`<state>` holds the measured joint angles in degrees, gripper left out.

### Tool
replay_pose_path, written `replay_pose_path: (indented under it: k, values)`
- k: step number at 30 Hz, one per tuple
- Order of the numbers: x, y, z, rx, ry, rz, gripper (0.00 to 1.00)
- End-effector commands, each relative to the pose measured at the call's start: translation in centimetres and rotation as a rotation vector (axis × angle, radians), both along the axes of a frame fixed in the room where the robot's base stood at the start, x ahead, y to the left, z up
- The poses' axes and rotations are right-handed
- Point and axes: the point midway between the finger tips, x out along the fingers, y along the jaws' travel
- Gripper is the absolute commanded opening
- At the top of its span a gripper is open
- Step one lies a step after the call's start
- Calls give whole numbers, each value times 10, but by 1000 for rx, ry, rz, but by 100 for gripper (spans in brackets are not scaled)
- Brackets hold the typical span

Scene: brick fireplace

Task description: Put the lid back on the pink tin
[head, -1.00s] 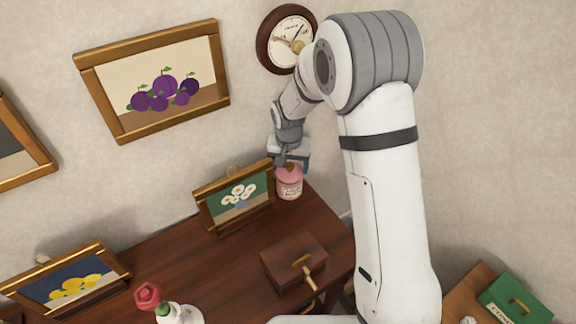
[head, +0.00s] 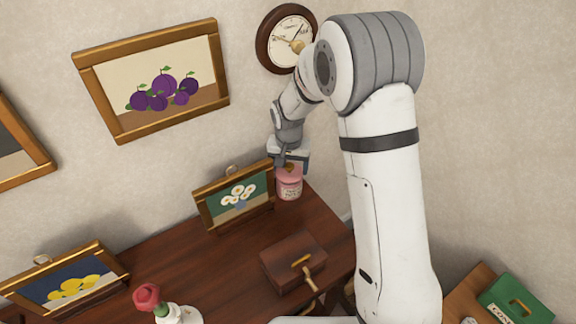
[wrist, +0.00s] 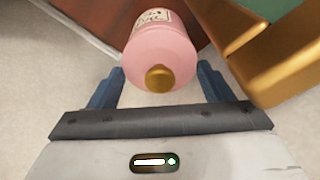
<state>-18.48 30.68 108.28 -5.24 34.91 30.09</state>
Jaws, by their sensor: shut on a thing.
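The pink tin (head: 290,190) with a pale label stands upright on the dark wooden table top, near its back right corner. In the wrist view the tin (wrist: 152,18) shows its label, with the pink lid (wrist: 160,52) and its gold knob (wrist: 160,78) towards me. The lid lies on or right at the tin's mouth; I cannot tell whether it is fully seated. The fingers partly hide the tin's top in the head view.
A framed daisy picture (head: 236,199) stands close left of the tin. A brown box (head: 293,263) sits in front. A rose figure (head: 150,298) and a lemon picture (head: 70,283) are further left. A wall clock (head: 282,42) hangs above. The table's middle is clear.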

Motion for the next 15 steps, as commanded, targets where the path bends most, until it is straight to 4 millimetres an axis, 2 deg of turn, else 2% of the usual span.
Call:
replay_pose_path:
  k: [15]
  values:
    - [0, 0, -7, 0, 0, 0, 51]
